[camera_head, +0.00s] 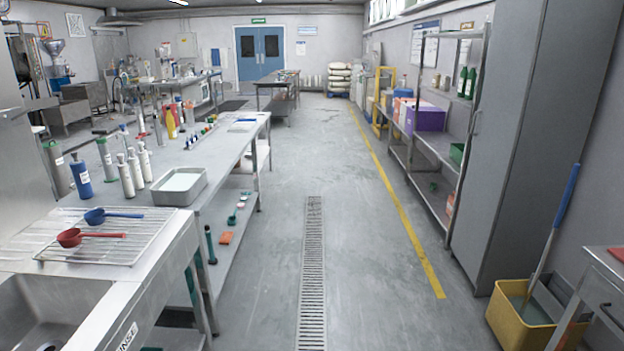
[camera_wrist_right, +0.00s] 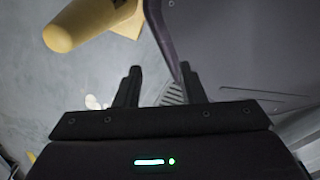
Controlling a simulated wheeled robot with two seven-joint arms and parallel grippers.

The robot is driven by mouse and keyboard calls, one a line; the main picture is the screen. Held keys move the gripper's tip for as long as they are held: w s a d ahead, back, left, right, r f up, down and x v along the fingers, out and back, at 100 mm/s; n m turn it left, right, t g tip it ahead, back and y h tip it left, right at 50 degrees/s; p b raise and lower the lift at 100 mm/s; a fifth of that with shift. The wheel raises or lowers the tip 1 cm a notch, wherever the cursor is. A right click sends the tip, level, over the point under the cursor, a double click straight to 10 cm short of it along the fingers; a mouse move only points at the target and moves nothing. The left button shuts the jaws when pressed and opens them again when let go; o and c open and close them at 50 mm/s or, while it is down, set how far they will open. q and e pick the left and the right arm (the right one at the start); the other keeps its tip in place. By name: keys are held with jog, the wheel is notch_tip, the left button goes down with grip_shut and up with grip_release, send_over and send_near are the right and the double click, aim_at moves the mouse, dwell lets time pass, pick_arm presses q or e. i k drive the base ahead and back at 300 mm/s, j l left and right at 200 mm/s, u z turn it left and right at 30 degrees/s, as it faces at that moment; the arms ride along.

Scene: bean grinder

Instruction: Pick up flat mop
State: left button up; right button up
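A mop with a blue upper handle (camera_head: 568,192) and a grey lower shaft leans in a yellow bucket (camera_head: 509,322) on the floor at the lower right of the head view. Its head is down in the bucket and cannot be made out clearly. My right gripper (camera_wrist_right: 158,72) shows in the right wrist view. Its two dark fingers are apart with nothing between them. The mop cannot be made out in that view. Neither gripper shows in the head view.
A tall grey cabinet (camera_head: 530,130) stands left of and behind the bucket. A steel table (camera_head: 606,268) stands at its right. A sink (camera_head: 45,315) and long steel bench are at the left. The aisle floor (camera_head: 385,290) with a drain grate (camera_head: 312,270) is clear.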

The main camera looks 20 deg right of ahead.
aim_at(576, 166)
jog(key=i+l+z, duration=0.2)
jog(key=i+z, duration=0.2)
jog(key=i, duration=0.15)
jog(key=i+z, duration=0.35)
jog(key=i, duration=0.2)
jog(key=i+z, duration=0.4)
jog(key=i, duration=0.15)
jog(key=i+j+z, duration=0.35)
jog(key=i, duration=0.2)
jog(key=i+l+z, duration=0.1)
jog(key=i+z, duration=0.25)
jog(key=i, duration=0.2)
jog(key=i+z, duration=0.4)
jog(key=i+j+z, duration=0.35)
jog(key=i, duration=0.3)
jog(key=i+j+z, duration=0.35)
jog(key=i, duration=0.15)
jog(key=l, duration=0.1)
